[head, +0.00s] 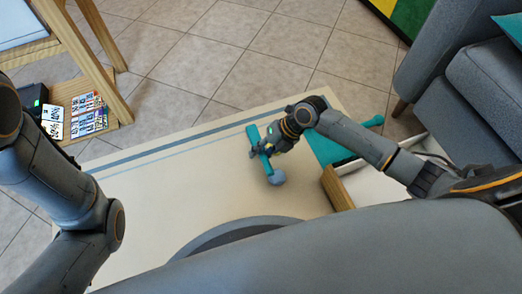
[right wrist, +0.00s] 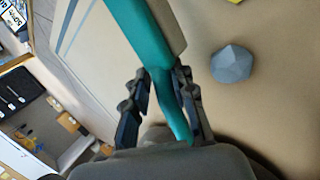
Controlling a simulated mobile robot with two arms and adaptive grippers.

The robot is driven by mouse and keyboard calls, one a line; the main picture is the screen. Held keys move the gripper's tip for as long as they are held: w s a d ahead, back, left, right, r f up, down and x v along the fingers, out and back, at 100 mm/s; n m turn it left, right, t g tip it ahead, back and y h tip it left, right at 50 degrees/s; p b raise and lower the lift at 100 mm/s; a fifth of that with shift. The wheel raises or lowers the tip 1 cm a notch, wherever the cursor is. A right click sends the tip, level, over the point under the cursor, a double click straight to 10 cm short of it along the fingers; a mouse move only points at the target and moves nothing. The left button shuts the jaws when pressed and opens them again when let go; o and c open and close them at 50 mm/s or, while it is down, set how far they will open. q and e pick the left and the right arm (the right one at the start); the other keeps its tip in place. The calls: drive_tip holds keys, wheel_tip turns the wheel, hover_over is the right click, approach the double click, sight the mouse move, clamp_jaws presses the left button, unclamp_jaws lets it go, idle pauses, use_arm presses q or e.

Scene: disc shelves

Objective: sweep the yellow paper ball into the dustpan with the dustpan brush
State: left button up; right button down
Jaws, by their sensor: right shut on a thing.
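A teal dustpan brush (head: 252,132) is held by my right gripper (head: 268,143) over the cream table. In the right wrist view the brush (right wrist: 150,30) runs up between the two fingers of my right gripper (right wrist: 160,82). A yellow scrap (right wrist: 234,1) shows at the top edge there; too little is seen to tell whether it is the paper ball. No yellow ball shows on the table in the head view. The teal dustpan (head: 326,147) lies right of the gripper, partly hidden by my right arm. My left gripper is out of view.
A blue-grey faceted ball (head: 277,177) lies near the brush; it also shows in the right wrist view (right wrist: 232,64). A wood-sided white box (head: 338,186) stands at the table's right. A grey armchair (head: 440,120) is beyond. The table's left part (head: 165,200) is clear.

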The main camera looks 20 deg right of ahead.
wheel_tip(320, 180, down, 7)
drive_tip(key=b, duration=0.5)
drive_tip(key=shift+r, duration=0.1)
drive_tip(key=shift+d+b, duration=0.4)
drive_tip(key=shift+d, duration=2.05)
drive_tip(key=shift+s+d+b, duration=0.1)
drive_tip(key=shift+d+b, duration=0.45)
drive_tip(key=shift+d, duration=2.2)
drive_tip(key=a+r+p, duration=0.3)
drive_tip(key=r+p, duration=0.6)
drive_tip(key=r, duration=0.1)
